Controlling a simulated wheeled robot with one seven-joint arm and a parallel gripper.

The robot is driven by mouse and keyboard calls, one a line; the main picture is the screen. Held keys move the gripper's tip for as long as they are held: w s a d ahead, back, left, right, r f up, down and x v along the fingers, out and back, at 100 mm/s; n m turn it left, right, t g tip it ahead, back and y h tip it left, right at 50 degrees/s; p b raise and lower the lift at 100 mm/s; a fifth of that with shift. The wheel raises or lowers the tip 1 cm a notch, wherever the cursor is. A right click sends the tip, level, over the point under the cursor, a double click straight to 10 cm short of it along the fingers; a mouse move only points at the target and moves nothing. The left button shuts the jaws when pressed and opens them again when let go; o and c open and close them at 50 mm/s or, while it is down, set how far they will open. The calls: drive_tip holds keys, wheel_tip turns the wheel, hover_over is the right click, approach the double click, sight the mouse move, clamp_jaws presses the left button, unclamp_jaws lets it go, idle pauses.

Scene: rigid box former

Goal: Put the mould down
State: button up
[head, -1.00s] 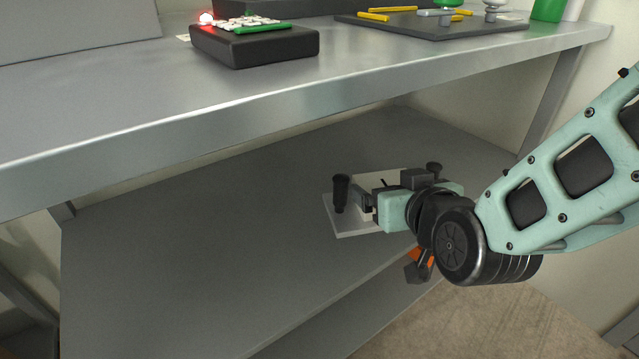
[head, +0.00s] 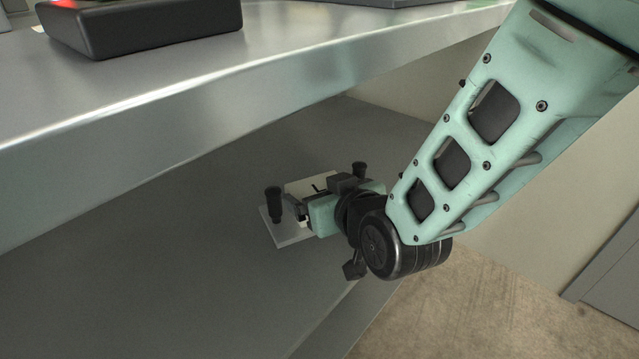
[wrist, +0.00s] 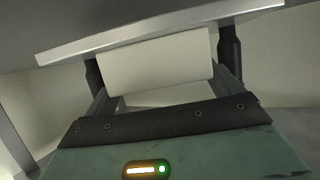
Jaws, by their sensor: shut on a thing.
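The mould is a pale flat plate (head: 291,238) with a white block on it and a black upright handle (head: 274,204) at each end. It is over the grey lower shelf (head: 150,250) of the bench, near the shelf's front edge. I cannot tell whether it touches the shelf. My gripper (head: 303,207) is shut on the mould from the front right. In the wrist view the white block (wrist: 157,66) sits between the fingers, with the plate (wrist: 160,28) across the top and a dark handle at each side. The gripper hides part of the mould.
The metal bench top (head: 290,60) overhangs the shelf, with a black device (head: 150,25) on it. The shelf left of the mould is clear. Bare floor (head: 450,300) lies at the lower right, and a pale wall stands behind.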

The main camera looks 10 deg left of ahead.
drive_tip(key=shift+f+b, duration=0.85)
drive_tip(key=shift+f, duration=0.95)
drive_tip(key=shift+f, duration=0.15)
drive_tip(key=o, duration=1.5)
drive_tip(key=shift+f, duration=0.15)
